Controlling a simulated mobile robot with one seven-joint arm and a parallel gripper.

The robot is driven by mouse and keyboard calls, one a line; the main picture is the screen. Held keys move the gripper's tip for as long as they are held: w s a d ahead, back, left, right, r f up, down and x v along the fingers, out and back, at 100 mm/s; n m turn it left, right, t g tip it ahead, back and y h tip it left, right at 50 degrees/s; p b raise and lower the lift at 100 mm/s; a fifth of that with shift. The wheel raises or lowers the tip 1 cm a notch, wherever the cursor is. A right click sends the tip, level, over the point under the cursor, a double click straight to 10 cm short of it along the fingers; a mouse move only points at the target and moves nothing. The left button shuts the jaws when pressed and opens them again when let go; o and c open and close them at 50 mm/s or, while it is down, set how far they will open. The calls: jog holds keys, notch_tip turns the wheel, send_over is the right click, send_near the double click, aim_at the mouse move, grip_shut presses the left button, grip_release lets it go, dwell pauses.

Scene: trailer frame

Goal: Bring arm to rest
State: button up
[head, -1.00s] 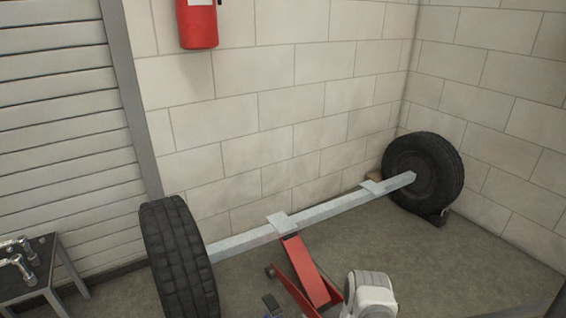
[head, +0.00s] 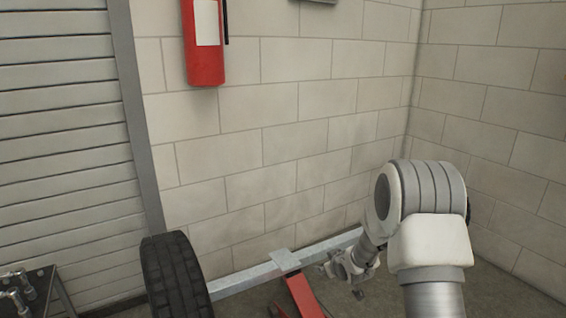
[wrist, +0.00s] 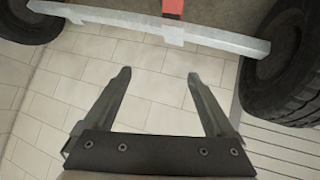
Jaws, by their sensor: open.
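My gripper (wrist: 158,75) shows in the wrist view with its two dark fingers spread wide apart and nothing between them. It points toward the block wall and the trailer axle. In the head view my arm is raised at the right, bent at a white and grey joint, and my gripper (head: 348,272) hangs small in front of the axle. The galvanised axle beam (head: 240,281) runs across the lower part of the head view and along the top of the wrist view (wrist: 215,40). My gripper appears apart from it.
A black tyre (head: 176,277) is at the beam's left end. A red jack (head: 304,296) stands under the beam. A red fire extinguisher (head: 204,45) hangs on the block wall. A dark stand with metal parts (head: 30,292) is at the lower left. The right tyre is mostly hidden by my arm.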

jog(key=s+d+r+m+g+h, duration=0.1)
jog(key=s+r, duration=0.7)
jog(key=r, duration=0.2)
jog(key=s+d+r+m+g+h, duration=0.1)
jog(key=s+r+m, duration=0.1)
jog(key=s+r, duration=0.75)
jog(key=s+a+r+m+g, duration=0.1)
jog(key=s+r, duration=0.2)
jog(key=s, duration=0.8)
jog(key=s+a+r+m+g, duration=0.1)
jog(key=s+r, duration=0.2)
jog(key=s, duration=0.8)
notch_tip(320, 180, up, 21)
jog(key=s+p, duration=0.1)
jog(key=p, duration=2)
jog(key=shift+d, duration=0.15)
